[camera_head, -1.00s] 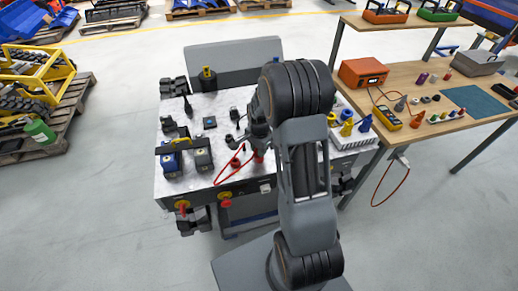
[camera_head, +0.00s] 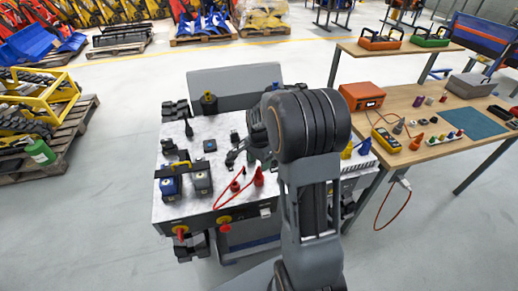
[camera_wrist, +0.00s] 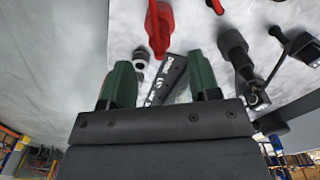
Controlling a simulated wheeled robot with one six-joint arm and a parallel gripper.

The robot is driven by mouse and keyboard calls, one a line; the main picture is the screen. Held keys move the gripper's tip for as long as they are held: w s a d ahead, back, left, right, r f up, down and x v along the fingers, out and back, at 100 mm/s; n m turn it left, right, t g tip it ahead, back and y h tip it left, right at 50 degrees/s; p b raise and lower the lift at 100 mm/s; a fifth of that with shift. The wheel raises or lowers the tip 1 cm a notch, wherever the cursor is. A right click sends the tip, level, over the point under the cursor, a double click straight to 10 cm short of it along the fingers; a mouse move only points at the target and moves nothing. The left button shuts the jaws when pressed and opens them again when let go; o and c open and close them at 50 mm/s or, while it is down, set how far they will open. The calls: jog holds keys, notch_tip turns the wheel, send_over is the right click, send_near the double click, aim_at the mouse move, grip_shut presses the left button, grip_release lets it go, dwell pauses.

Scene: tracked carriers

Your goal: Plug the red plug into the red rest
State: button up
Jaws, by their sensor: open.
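The red plug (camera_head: 259,177) stands on the pale top of the tracked carrier, with a red cable looping to its left. A smaller red piece (camera_head: 235,187), possibly the red rest, sits just left of it; I cannot tell for sure. In the wrist view a red body (camera_wrist: 160,28), apparently the plug, is beyond my fingertips, apart from them. Another red piece (camera_wrist: 218,5) is cut by the top edge. My gripper (camera_wrist: 160,75) is open, with its green fingers spread and nothing between them.
A workbench (camera_head: 440,110) with tools stands at right.

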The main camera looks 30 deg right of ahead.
aim_at(259, 167)
notch_tip(259, 167, up, 7)
jog(key=shift+r, duration=0.15)
dwell(0.6)
jog(key=shift+s+f+n, duration=0.1)
jog(key=shift+f+n, duration=0.2)
jog(key=shift+n, duration=0.7)
jog(key=s+a+r+n+t, duration=0.2)
jog(key=s+a+n, duration=0.3)
jog(key=s, duration=0.3)
jog(key=s+a+r+n+t, duration=0.1)
jog(key=s+a+r+n, duration=0.2)
jog(key=s+n, duration=0.4)
jog(key=shift+s+a+r+n+t, duration=0.3)
jog(key=shift+s+a+t, duration=0.15)
jog(key=shift+a, duration=0.4)
